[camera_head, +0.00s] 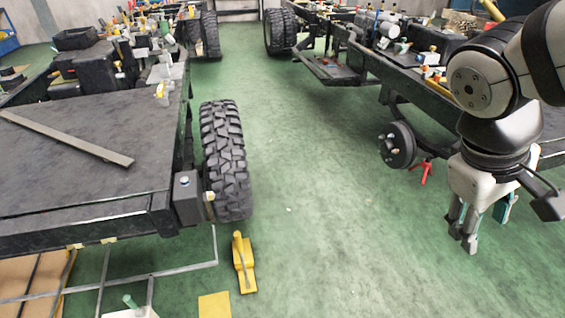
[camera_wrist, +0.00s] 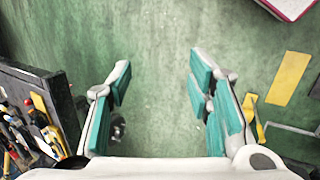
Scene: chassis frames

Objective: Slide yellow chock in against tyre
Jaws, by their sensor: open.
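The yellow chock (camera_head: 243,264) lies on the green floor in the head view, just in front of the black knobbly tyre (camera_head: 226,160), with a small gap between them. A long handle or bar runs along its top. In the wrist view, the chock (camera_wrist: 251,110) shows partly at the right, behind my gripper's right finger. My gripper (camera_head: 486,222) hangs at the right of the head view, well away from the chock and tyre. It is open and empty, with its teal-padded fingers (camera_wrist: 163,98) wide apart over bare floor in the wrist view.
A flat yellow floor patch (camera_head: 214,305) lies near the chock. A dark flat chassis deck (camera_head: 80,165) stands left of the tyre. A bare wheel hub (camera_head: 397,144) and red stand (camera_head: 425,173) are near my arm. The green floor between is clear.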

